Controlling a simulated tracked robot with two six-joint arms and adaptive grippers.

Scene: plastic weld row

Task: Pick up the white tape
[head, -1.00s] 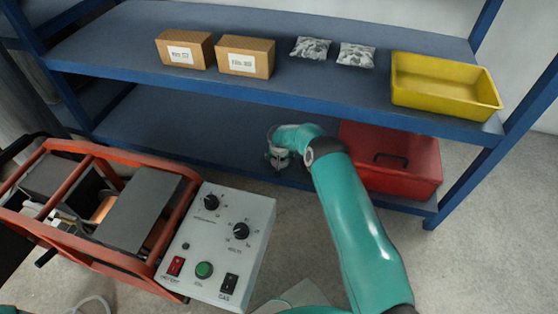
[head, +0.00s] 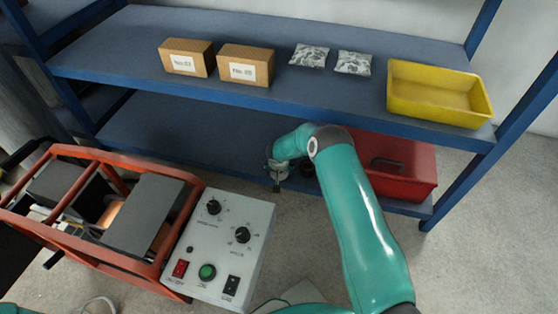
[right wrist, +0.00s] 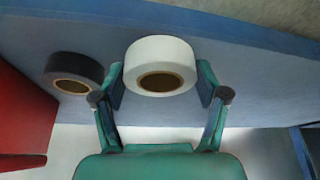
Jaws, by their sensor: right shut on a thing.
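The white tape (right wrist: 161,64) is a wide roll with a brown cardboard core. In the right wrist view it sits between the two fingers of my right gripper (right wrist: 161,92), which is shut on its sides. In the head view my right gripper (head: 277,181) is at the front edge of the lower blue shelf (head: 190,137). The white tape cannot be made out there. I cannot tell whether the tape touches the shelf. My left gripper is not in view.
A black tape roll (right wrist: 74,72) lies close beside the white one. A red toolbox (head: 405,172) stands to the right on the lower shelf. The upper shelf holds cardboard boxes (head: 246,66), silver bags and a yellow bin (head: 436,108). A welder control box (head: 221,245) stands front left.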

